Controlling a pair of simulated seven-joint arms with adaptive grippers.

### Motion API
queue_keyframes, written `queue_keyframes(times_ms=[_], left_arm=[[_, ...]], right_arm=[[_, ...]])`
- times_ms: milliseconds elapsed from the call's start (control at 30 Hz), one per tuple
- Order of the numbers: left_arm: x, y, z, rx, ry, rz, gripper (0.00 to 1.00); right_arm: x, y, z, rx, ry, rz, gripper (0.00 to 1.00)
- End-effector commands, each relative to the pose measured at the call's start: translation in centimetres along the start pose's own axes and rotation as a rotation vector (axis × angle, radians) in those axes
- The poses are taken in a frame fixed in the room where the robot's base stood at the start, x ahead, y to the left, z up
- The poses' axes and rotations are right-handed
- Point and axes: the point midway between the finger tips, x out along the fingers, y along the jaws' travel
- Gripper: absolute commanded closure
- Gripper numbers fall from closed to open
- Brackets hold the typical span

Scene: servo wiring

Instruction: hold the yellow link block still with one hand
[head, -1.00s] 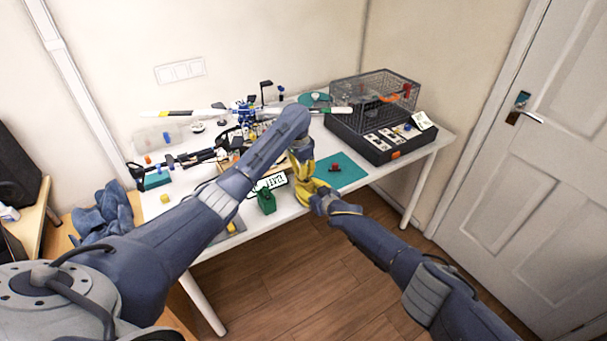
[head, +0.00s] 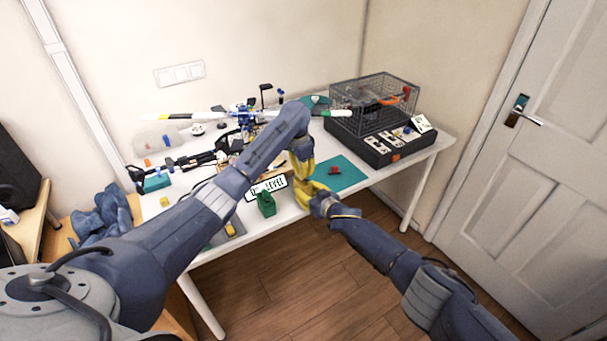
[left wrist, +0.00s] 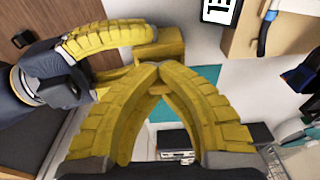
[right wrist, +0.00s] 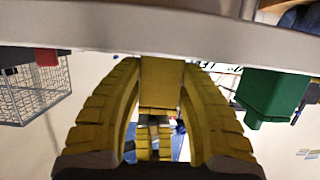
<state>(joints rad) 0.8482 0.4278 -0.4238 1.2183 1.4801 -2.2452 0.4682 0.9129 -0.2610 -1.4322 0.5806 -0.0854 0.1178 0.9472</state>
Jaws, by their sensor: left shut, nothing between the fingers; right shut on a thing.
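The yellow link block (right wrist: 160,82) sits between the fingers of my right gripper (right wrist: 160,75), which is shut on it, in the right wrist view. In the left wrist view the block (left wrist: 158,48) sticks out from the right gripper's fingers, just beyond my left fingertips. My left gripper (left wrist: 158,68) is shut and empty, its tips meeting close to the block; I cannot tell whether they touch it. In the head view my left gripper (head: 302,165) and right gripper (head: 312,190) are close together over the table's front edge, and the block cannot be made out between them.
A green container (head: 266,204) and a white label card (head: 267,187) are left of the grippers. A teal mat (head: 345,174) with a small red part lies to the right. A wire cage on a dark box (head: 365,140) stands at the back right. Tools crowd the table's back left.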

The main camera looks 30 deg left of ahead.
Motion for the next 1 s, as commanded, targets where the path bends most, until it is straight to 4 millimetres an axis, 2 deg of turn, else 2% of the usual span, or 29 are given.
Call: queue_keyframes(times_ms=[1000], left_arm=[[-2.0,-0.1,-0.2,0.000,0.000,-0.001,1.00]], right_arm=[[0.0,0.2,0.0,-0.001,-0.001,0.002,0.91]])
